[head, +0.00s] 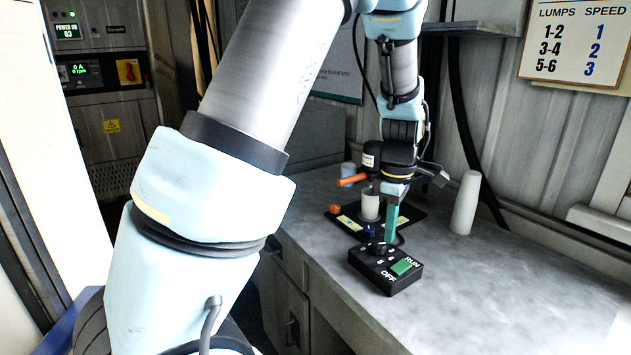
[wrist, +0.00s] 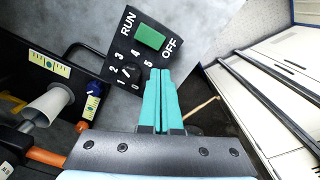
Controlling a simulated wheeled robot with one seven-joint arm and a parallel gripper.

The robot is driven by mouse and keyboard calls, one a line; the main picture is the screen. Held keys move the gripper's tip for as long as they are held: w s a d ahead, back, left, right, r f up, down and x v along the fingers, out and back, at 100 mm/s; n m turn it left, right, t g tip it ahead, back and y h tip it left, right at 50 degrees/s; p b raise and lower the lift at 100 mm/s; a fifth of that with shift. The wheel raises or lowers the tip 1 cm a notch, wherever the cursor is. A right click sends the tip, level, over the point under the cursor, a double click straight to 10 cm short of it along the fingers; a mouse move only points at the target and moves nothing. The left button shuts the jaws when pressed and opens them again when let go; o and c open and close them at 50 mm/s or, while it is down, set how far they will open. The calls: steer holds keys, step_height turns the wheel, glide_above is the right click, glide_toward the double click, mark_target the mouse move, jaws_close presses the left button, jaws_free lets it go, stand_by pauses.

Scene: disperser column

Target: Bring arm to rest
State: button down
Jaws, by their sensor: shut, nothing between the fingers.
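My arm reaches from the lower left over the counter in the head view. My gripper (head: 391,222) points down just behind the black control box (head: 386,270), its teal fingers together with nothing between them. In the wrist view the closed fingers of my gripper (wrist: 161,78) lie beside the control box (wrist: 118,65). The box has a green rocker switch (wrist: 149,37) between the RUN and OFF labels, and a numbered dial (wrist: 129,72). Whether the fingertips touch the box cannot be told.
The disperser's black base plate (head: 345,222) carries a white cup (head: 370,206), with an orange handle (head: 352,180) near it. A LUMPS/SPEED chart (head: 575,45) hangs on the wall. The counter's front right is clear.

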steer(key=s+a+r+m, duration=0.1)
steer(key=a+m, duration=0.5)
steer(key=a, duration=0.7)
steer(key=s+a+r+m+t, duration=0.1)
steer(key=s+a+m, duration=0.2)
steer(key=a, duration=1.1)
steer(key=m, duration=0.2)
steer(key=shift+s+a+r+m+t, duration=0.15)
steer(key=shift+s+a+m+t, duration=0.15)
steer(key=shift+s+m, duration=0.1)
